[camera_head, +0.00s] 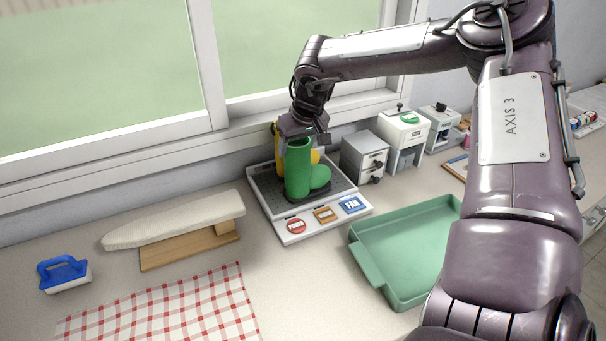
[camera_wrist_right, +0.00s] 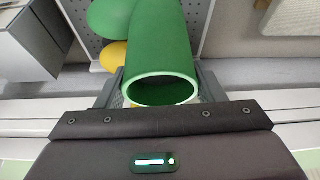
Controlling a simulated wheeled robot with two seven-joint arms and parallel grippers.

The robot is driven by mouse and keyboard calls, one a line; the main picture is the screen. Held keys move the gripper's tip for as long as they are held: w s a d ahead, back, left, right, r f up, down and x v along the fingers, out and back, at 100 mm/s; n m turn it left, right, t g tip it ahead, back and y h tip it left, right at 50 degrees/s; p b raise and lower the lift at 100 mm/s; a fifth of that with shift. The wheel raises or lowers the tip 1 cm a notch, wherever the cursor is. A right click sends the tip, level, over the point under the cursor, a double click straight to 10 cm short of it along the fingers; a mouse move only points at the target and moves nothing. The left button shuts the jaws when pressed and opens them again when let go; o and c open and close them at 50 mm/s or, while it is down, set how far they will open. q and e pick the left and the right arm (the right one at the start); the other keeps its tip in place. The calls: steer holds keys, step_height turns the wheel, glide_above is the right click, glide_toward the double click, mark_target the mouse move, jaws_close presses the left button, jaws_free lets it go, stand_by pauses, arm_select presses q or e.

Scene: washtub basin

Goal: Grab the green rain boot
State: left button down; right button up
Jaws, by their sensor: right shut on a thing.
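The green rain boot (camera_head: 299,172) stands upright on a grey perforated tray (camera_head: 270,213) below the window. In the right wrist view the boot (camera_wrist_right: 160,50) shows its open top between the two fingers. My right gripper (camera_head: 300,138) reaches down from behind the boot's top and is shut on its shaft; in the right wrist view the gripper (camera_wrist_right: 160,88) has a finger on each side of it. A yellow boot (camera_head: 278,150) stands behind the green one, mostly hidden. My left gripper is not in view.
A green tray (camera_head: 405,250) lies to the right, partly behind my right arm. Grey boxes (camera_head: 363,156) stand right of the boots.

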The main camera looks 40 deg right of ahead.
steer(key=c, duration=0.3)
steer(key=shift+c, duration=0.2)
steer(key=shift+r, duration=0.1)
